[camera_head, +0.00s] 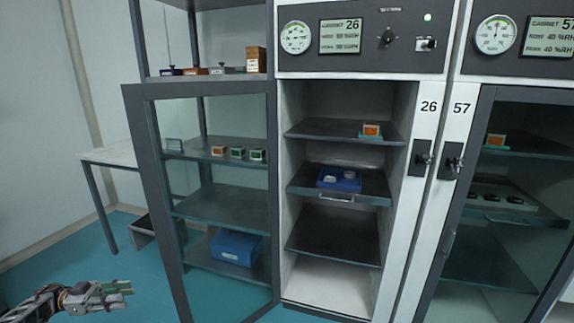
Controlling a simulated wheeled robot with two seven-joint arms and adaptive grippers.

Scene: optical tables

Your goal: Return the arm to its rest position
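My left gripper (122,289) is at the lower left, over the blue-green floor, with its arm coming in from the left edge. Its fingers point right and lie close to each other, but I cannot tell whether they are open or shut, or whether the greenish parts at the tips are the fingers or something held. It is well clear of the cabinets, to the left of the open glass door (165,290). My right gripper is not in view.
Cabinet 26 (429,130) stands open, its door swung left. Its shelves hold an orange-and-white box (371,130) and a blue tray (340,180) with small pale items. Cabinet 57 (461,130) is at the right. A white table (112,154) stands at the left; floor before it is clear.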

